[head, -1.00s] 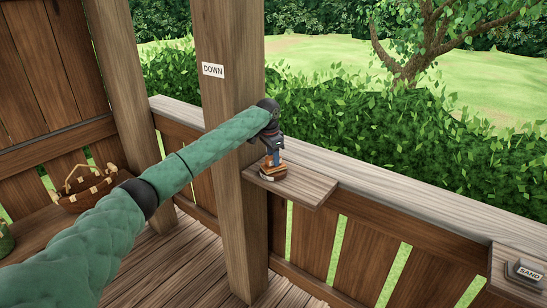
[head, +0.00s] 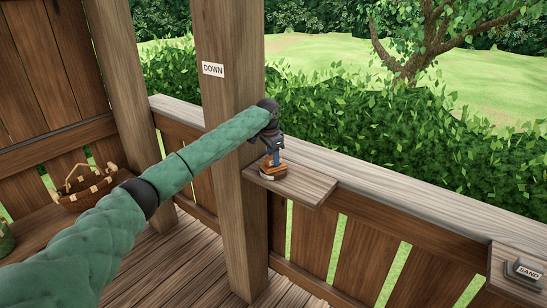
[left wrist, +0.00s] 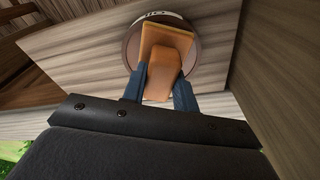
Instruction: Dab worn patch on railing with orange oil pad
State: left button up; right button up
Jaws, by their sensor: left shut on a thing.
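My left gripper (head: 275,158) reaches in from the left over a small wooden shelf (head: 310,189) on the railing (head: 400,192). It is shut on the orange oil pad (head: 272,168), whose orange-brown block also shows between the blue fingers in the left wrist view (left wrist: 166,65). I cannot tell whether the pad touches the dish. I cannot pick out the worn patch on the railing. My right gripper is not in view.
A thick post (head: 230,110) with a DOWN sign (head: 213,69) stands left of the shelf. A block marked SAND (head: 526,270) sits on another shelf at the lower right. A wicker basket (head: 88,190) stands on the left bench. The railing top right of the gripper is clear.

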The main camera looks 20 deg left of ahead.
pick_arm(q)
jog(key=shift+r+p, duration=2.6)
jog(key=shift+r, duration=0.85)
